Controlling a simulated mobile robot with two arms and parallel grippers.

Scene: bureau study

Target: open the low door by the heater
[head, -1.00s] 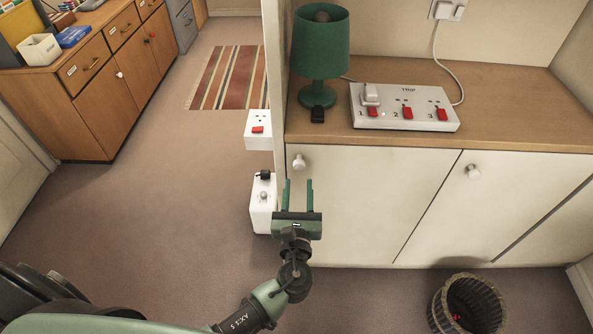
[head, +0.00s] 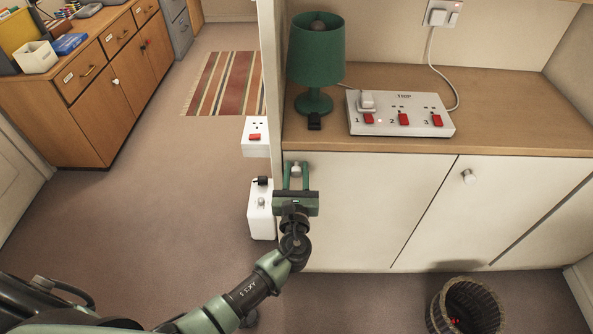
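The low cupboard door (head: 350,212) on the left of the white cupboard is shut. Its round pale knob (head: 295,169) is near its top left corner. My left gripper (head: 296,168) is in front of this door, its two green fingers apart, one on each side of the knob. I cannot tell whether the fingers touch it. A small white box with a dial (head: 261,215), perhaps the heater, stands on the floor just left of the door. My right gripper is out of view.
The neighbouring white door (head: 490,205) is shut. On the wooden top (head: 480,100) stand a green lamp (head: 316,50) and a switched power strip (head: 400,115). A wicker basket (head: 468,305) stands on the floor at right. A white socket box (head: 256,136) juts out left of the cupboard.

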